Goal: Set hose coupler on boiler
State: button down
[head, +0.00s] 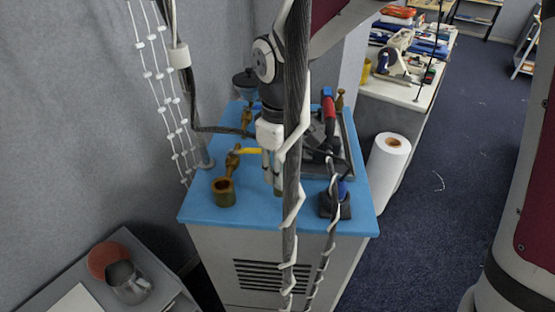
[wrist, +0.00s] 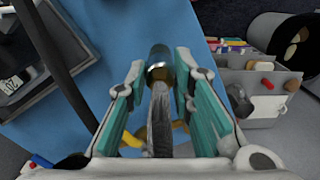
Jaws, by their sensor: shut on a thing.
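My gripper (head: 273,172) hangs over the blue top of a pale cabinet with a vent grille, which I take to be the boiler (head: 255,215). In the wrist view my gripper (wrist: 158,88) has its teal-padded fingers on either side of the hose coupler (wrist: 158,62), a brass-coloured cylinder with a shiny metal band. A grey, elongated part runs from it toward the palm. In the head view only a small brownish end of the coupler (head: 278,190) shows below the fingers. I cannot tell whether it touches the blue top.
A red-and-black tool (head: 328,108) and a dark block (head: 335,205) lie right. A paper roll (head: 388,160) stands beyond.

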jog(key=shift+w+f+p, duration=0.15)
jog(key=shift+f+p, duration=0.2)
jog(key=shift+f, duration=1.4)
jog(key=shift+f, duration=0.15)
jog(key=c, duration=1.4)
grip_release()
